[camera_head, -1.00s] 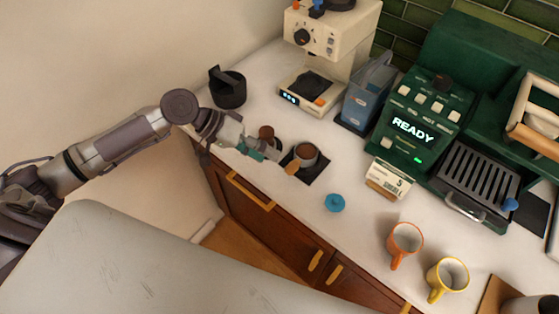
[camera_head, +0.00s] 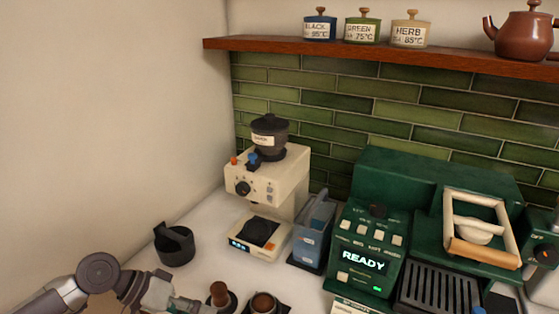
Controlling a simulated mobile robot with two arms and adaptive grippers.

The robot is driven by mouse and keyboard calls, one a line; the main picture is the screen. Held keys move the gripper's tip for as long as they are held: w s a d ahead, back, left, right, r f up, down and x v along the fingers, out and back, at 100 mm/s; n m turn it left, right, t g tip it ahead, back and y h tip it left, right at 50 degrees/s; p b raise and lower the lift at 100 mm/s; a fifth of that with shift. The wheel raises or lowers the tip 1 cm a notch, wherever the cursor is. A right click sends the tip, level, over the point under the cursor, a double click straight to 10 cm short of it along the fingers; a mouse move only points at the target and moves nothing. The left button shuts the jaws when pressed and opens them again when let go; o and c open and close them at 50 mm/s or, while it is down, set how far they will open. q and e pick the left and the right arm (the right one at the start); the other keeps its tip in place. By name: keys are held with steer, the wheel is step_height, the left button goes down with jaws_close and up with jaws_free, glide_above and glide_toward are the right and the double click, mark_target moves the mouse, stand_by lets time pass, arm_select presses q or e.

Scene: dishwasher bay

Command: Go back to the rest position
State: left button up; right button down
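My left arm comes in at the lower left, and its gripper (camera_head: 188,304) is at the bottom edge, partly cut off. Its fingers are too small and cropped to tell whether they are open or shut. Just right of it is a brown-knobbed tool, perhaps a tamper (camera_head: 219,294). Right of that is a round holder filled with brown grounds (camera_head: 263,303), cut by the bottom edge. I cannot tell whether the gripper touches the tool. My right gripper is not in view.
On the white counter stand a black knock container (camera_head: 174,245), a cream grinder (camera_head: 268,190), a blue-grey container (camera_head: 312,232) and a green coffee machine (camera_head: 370,255) reading READY. Above, a wooden shelf (camera_head: 400,55) holds three lidded jars and a brown teapot (camera_head: 525,30).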

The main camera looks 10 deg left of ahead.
arm_select(q)
steer(key=s+d+f+m+y, duration=0.3)
steer(key=s+d+f, duration=0.45)
steer(key=f, duration=0.25)
steer(key=s+a+f+n+t+y, duration=0.1)
steer(key=s+a+f+n+y, duration=0.15)
steer(key=s+a+y, duration=0.55)
steer(key=s+d+f+g+h+b, duration=0.1)
steer(key=s+f, duration=0.1)
steer(key=f, duration=1.2)
steer(key=s+d+f+h+b, duration=0.1)
steer(key=f, duration=1.3)
steer(key=s+a+f+g, duration=0.1)
steer(key=s+a+f, duration=0.2)
steer(key=s+f, duration=1.3)
steer(key=shift+s+a+y, duration=0.15)
steer(key=shift+y, duration=0.15)
